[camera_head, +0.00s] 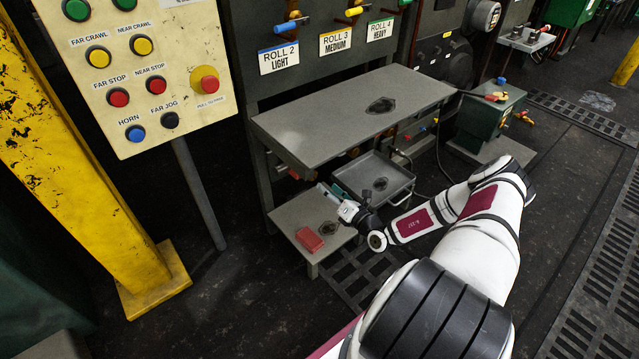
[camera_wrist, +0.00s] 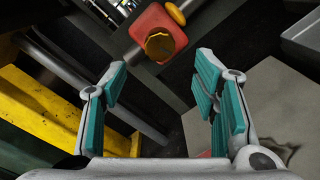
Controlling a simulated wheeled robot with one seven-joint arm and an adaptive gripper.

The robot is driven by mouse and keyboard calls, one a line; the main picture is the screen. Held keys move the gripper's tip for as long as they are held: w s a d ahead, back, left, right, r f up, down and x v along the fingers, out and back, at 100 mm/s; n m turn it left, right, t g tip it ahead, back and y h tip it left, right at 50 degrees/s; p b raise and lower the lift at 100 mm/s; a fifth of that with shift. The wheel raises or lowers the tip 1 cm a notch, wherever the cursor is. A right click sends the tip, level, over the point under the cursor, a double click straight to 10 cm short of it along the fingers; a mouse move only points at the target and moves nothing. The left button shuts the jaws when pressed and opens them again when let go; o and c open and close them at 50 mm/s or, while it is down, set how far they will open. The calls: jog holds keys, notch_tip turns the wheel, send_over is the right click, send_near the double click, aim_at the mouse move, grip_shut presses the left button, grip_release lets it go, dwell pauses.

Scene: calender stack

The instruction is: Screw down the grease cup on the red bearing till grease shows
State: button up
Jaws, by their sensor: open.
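The red bearing (camera_wrist: 146,20) shows at the top of the wrist view, on a grey frame with a bar running through it. A round brass grease cup (camera_wrist: 161,46) sits on its near face. No grease is clear to see on it. My gripper (camera_wrist: 160,68) is open and empty, its teal-padded fingers spread to the left and right. The cup lies in line with the gap between them, beyond the fingertips and apart from them. In the head view my gripper (camera_head: 324,188) is low beside the grey table, above a low stand.
A yellow knob (camera_wrist: 176,12) sits at the red bearing's upper right. A red block (camera_head: 309,239) lies on the low grey stand (camera_head: 290,215). A grey tray (camera_head: 388,188) is right of my gripper, and the table top (camera_head: 340,110) overhangs. A yellow post (camera_head: 80,170) stands left.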

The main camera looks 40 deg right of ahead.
jog(key=shift+s, duration=1.25)
jog(key=shift+s, duration=0.1)
